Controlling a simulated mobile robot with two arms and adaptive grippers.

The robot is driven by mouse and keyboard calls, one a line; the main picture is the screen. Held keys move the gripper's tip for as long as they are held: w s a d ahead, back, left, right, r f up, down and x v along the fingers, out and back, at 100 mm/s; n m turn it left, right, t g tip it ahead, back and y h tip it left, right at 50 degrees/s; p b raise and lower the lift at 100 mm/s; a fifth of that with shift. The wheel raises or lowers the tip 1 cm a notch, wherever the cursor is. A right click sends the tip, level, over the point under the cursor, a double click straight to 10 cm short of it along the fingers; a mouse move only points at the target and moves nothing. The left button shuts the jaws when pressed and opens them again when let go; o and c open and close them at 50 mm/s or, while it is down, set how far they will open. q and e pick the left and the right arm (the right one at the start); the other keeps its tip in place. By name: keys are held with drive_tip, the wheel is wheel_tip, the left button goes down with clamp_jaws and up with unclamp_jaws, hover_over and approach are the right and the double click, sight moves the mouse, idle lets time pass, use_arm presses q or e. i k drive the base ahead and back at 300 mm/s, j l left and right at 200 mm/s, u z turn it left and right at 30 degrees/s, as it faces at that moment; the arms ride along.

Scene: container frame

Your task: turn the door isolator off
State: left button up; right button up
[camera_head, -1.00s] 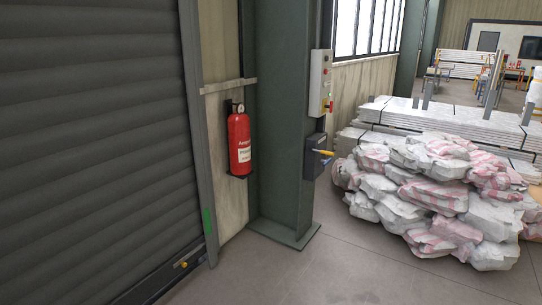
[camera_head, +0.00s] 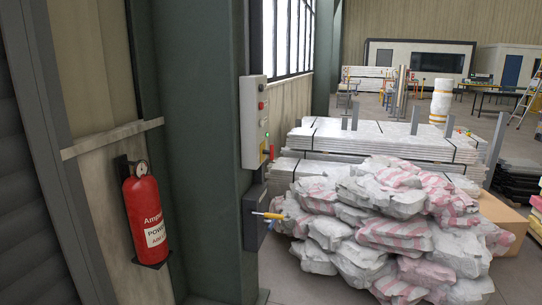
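A light grey control box (camera_head: 253,122) is mounted on the right side of a dark green steel column. It carries several small buttons and, low down, a red handle (camera_head: 271,152) that looks like the isolator switch, with a small yellow patch beside it. The handle's exact position is too small to tell. Below it hangs a dark box (camera_head: 254,216) with a yellow and blue tool-like item (camera_head: 268,215) sticking out. Neither of my grippers is in view.
A red fire extinguisher (camera_head: 146,217) hangs on the wall left of the green column (camera_head: 198,150). A pile of grey and pink sacks (camera_head: 375,225) stands on the right, with stacked white boards (camera_head: 380,141) behind. A grey shutter door is at the far left.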

sight(270, 151)
drive_tip(key=i+u, duration=0.2)
drive_tip(key=u, duration=0.15)
drive_tip(key=i+l+u, duration=0.1)
drive_tip(key=u, duration=0.3)
drive_tip(key=i, duration=0.05)
